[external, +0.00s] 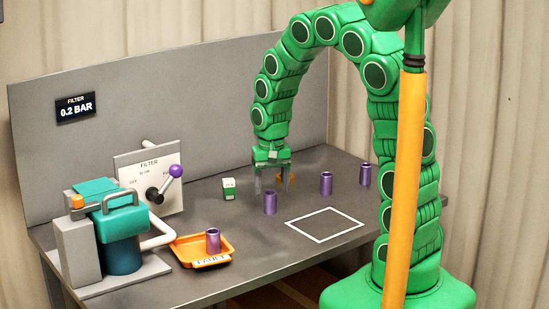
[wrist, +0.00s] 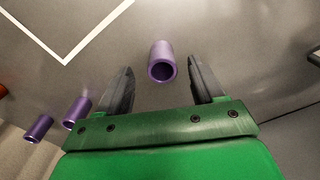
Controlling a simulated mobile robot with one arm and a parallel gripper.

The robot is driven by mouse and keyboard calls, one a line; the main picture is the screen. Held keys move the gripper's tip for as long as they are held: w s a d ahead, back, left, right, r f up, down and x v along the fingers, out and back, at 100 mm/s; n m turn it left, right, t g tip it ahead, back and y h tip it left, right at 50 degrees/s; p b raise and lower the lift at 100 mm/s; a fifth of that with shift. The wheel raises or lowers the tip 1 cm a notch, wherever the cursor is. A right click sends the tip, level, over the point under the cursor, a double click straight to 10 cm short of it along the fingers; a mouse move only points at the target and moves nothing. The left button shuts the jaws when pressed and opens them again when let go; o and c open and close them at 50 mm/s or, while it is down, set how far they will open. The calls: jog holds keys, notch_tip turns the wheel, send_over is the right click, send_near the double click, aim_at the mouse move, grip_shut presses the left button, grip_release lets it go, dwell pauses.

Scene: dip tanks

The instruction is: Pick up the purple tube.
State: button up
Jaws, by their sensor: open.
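Several purple tubes stand upright on the grey bench. The nearest to my gripper (external: 274,184) is a purple tube (external: 270,203) just in front of and below it. In the wrist view this tube (wrist: 161,62) shows its open end between the lines of my two dark fingers, towards their tips. My gripper is open and empty, pointing down, and nothing is seen held. Two more purple tubes stand to the right, one (external: 326,183) nearer and one (external: 365,174) farther. Another purple tube (external: 213,240) stands in the orange tray. Which tube is meant cannot be told.
The orange tray (external: 186,252) has a label at its front. A white square outline (external: 324,209) on the bench is empty. A filter unit (external: 121,238) and lever panel (external: 150,178) stand at left.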

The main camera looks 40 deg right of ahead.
aim_at(270, 200)
jog(key=shift+w+f, duration=0.15)
jog(key=shift+f, duration=2.5)
jog(key=shift+c, duration=0.4)
jog(key=c, duration=1.1)
jog(key=shift+o, duration=0.2)
jog(key=shift+r, duration=0.15)
